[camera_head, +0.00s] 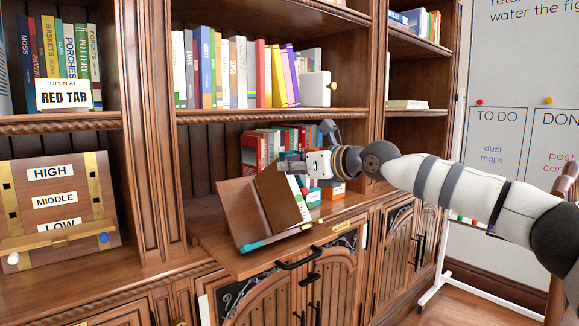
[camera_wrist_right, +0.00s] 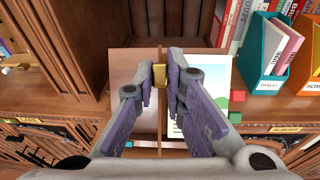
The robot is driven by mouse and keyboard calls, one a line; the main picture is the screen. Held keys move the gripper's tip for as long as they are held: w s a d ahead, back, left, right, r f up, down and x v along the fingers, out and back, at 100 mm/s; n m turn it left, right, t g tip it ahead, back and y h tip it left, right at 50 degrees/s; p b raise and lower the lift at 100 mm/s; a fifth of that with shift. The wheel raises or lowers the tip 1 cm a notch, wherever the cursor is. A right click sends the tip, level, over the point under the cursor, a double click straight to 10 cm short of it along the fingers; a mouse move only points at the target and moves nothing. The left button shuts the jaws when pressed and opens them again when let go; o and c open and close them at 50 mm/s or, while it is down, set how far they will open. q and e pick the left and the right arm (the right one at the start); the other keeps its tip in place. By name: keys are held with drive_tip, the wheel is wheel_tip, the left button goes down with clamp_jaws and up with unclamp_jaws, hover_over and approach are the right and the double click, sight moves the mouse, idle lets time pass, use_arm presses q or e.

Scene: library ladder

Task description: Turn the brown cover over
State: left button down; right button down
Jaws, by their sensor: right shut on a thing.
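The brown cover (camera_head: 277,203) stands raised on edge above the pull-out shelf board. A white page (camera_head: 300,197) shows on its right, and another brown panel (camera_head: 238,212) leans on its left. My right gripper (camera_head: 293,166) is at the cover's upper edge. In the right wrist view, its fingers (camera_wrist_right: 159,76) are closed on a small brass-coloured piece at that edge. The cover shows nearly edge-on there, between the brown panel (camera_wrist_right: 125,68) on the left and the page with a green picture (camera_wrist_right: 212,85) on the right. My left gripper is not in view.
Bookshelves with upright books (camera_head: 232,70) rise behind. Red and teal books and bins (camera_head: 333,192) stand close behind my right gripper. A sloped board labelled HIGH, MIDDLE, LOW (camera_head: 60,190) stands at left. Cabinet doors with black handles (camera_head: 318,285) lie below.

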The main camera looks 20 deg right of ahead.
drive_tip(key=c, duration=1.6)
unclamp_jaws()
drive_tip(key=shift+a, duration=0.1)
drive_tip(key=shift+c, duration=0.2)
drive_tip(key=shift+s, duration=0.1)
drive_tip(key=v, duration=1.2)
